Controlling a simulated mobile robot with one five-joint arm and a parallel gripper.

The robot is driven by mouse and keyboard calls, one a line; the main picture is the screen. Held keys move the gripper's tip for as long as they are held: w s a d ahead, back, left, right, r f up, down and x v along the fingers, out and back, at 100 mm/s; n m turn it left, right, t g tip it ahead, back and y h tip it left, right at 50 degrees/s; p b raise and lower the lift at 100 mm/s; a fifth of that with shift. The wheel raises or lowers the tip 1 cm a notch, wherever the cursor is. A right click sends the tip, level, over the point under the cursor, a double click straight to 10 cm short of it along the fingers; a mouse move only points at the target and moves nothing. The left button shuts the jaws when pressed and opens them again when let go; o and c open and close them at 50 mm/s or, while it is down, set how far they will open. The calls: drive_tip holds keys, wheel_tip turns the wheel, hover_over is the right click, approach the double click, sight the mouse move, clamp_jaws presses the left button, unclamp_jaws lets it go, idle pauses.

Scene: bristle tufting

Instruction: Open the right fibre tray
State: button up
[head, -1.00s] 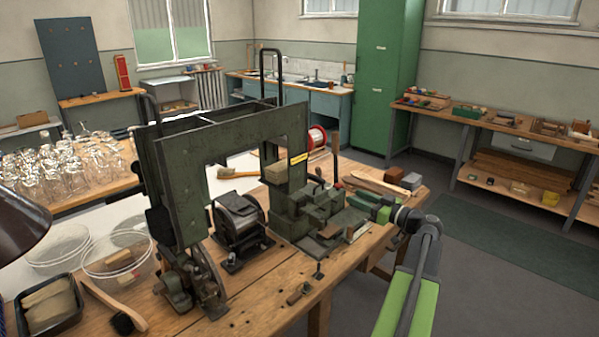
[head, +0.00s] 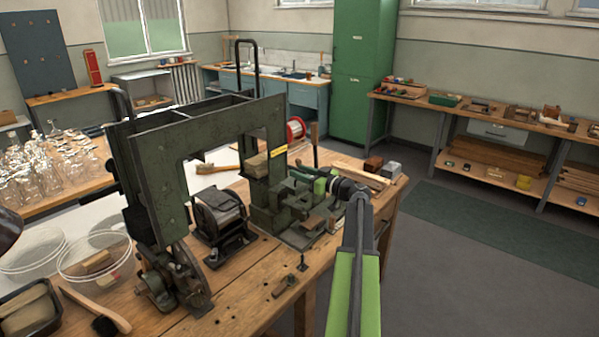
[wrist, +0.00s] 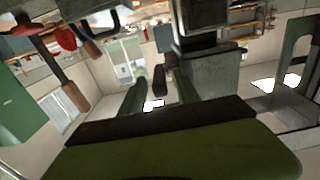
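The dark green tufting machine (head: 150,160) stands on the wooden bench. A tan fibre block (head: 257,166) sits in its right upright, below a yellow label; this looks like the right fibre tray, but I cannot tell whether it is open. My gripper (head: 312,182) is at the right side of the machine, above its lower bed and right of the fibre block. In the wrist view my gripper (wrist: 158,98) has its two green fingers apart. A dark rounded bar (wrist: 158,80) shows between or beyond them; I cannot tell whether they touch it.
A wooden-handled lever (head: 314,145) stands upright just behind my gripper. A red spool (head: 296,130) and small blocks (head: 373,165) are close by. A black drum unit (head: 222,215) stands left of the bed. The floor to the right is free.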

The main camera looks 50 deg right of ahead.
drive_tip(key=shift+w, duration=0.5)
clamp_jaws()
idle(1.1)
